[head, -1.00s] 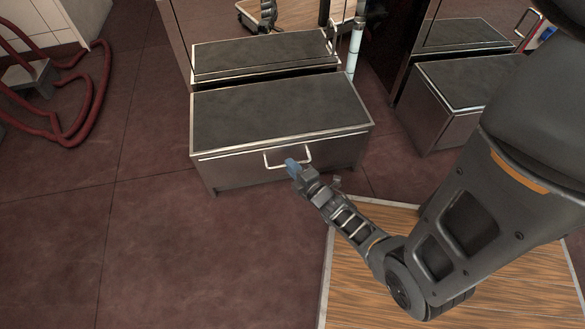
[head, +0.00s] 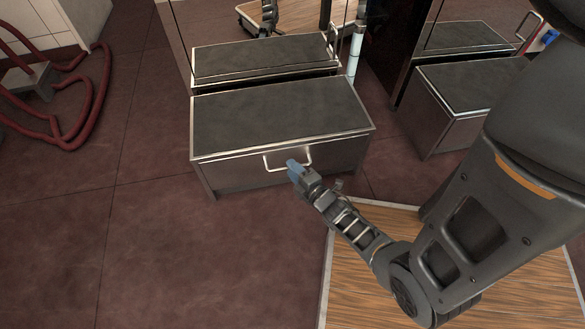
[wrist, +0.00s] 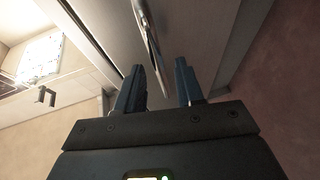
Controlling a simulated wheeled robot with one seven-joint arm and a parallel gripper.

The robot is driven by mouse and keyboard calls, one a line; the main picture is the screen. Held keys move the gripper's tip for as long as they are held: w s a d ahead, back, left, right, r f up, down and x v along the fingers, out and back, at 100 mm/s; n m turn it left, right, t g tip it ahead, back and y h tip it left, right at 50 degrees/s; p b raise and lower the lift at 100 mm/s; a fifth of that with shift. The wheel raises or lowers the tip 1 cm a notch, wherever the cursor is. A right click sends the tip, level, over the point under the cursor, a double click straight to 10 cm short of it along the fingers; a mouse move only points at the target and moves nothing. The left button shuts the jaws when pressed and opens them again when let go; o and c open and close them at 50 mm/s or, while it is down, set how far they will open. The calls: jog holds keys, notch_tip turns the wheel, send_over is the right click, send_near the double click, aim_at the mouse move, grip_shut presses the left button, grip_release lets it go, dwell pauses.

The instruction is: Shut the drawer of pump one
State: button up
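A low steel unit with a dark top (head: 280,112) stands in the middle of the head view. Its front panel (head: 225,175) carries a pale bar handle (head: 268,161). This front looks like the drawer; no gap around it is clear, and no pump number is readable. My gripper (head: 293,167), with blue fingertips, is at the handle in front of the panel. In the wrist view my gripper (wrist: 160,85) is open, its two dark blue fingers apart. The handle bar (wrist: 150,38) runs down towards the space between them. I cannot tell whether they touch it.
A glossy cabinet behind mirrors the unit. A red hose (head: 92,110) lies at the left. The dark red tiled floor (head: 150,250) is clear at the front left.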

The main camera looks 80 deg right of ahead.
jog(key=p+v, duration=0.1)
jog(key=v, duration=0.5)
jog(key=shift+s+a+r, duration=0.15)
jog(key=shift+s+a, duration=0.05)
jog(key=shift+s, duration=0.05)
